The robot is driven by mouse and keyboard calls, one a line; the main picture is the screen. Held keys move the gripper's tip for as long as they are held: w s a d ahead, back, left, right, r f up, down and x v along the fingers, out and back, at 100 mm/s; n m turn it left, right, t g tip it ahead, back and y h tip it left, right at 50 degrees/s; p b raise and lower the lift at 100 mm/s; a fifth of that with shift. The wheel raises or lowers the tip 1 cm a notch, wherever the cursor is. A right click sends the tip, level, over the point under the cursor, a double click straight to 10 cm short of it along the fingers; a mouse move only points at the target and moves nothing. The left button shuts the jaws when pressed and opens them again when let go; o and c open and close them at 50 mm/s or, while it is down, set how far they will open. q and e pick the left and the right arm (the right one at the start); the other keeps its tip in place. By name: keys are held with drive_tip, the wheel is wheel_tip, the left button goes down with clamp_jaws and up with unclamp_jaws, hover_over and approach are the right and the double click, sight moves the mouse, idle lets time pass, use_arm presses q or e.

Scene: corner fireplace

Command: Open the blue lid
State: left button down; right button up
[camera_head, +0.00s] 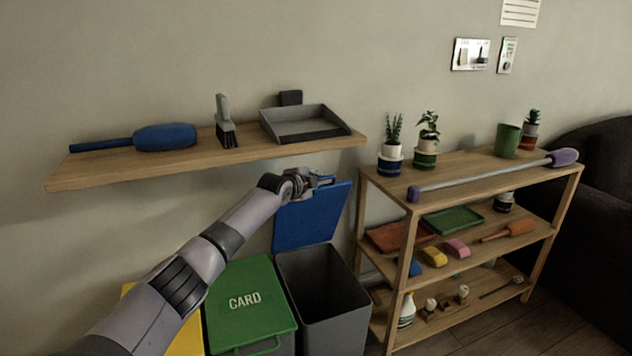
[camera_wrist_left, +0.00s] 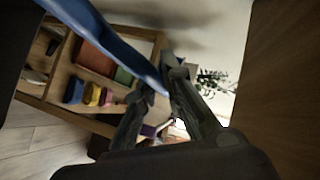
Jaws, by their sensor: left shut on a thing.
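The blue lid (camera_head: 308,222) stands raised, nearly upright, at the back of a dark grey bin (camera_head: 330,302) whose mouth is open. My left gripper (camera_head: 325,181) is at the lid's upper edge, just below the wall shelf, and is shut on the lid. In the left wrist view the lid (camera_wrist_left: 112,40) runs as a blue band down to the fingers of my left gripper (camera_wrist_left: 160,98). The fingers hide part of the lid's edge. My right gripper is in neither view.
A green CARD bin lid (camera_head: 250,302) and a yellow lid (camera_head: 190,338) are shut at the left. The wall shelf (camera_head: 80,178) hangs close above my gripper. A wooden rack (camera_head: 480,180) with plants and cleaning items stands close at the right.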

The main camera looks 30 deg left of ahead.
use_arm(q)
drive_tip(key=c, duration=1.7)
unclamp_jaws()
drive_tip(key=v, duration=1.2)
drive_tip(key=shift+d, duration=0.1)
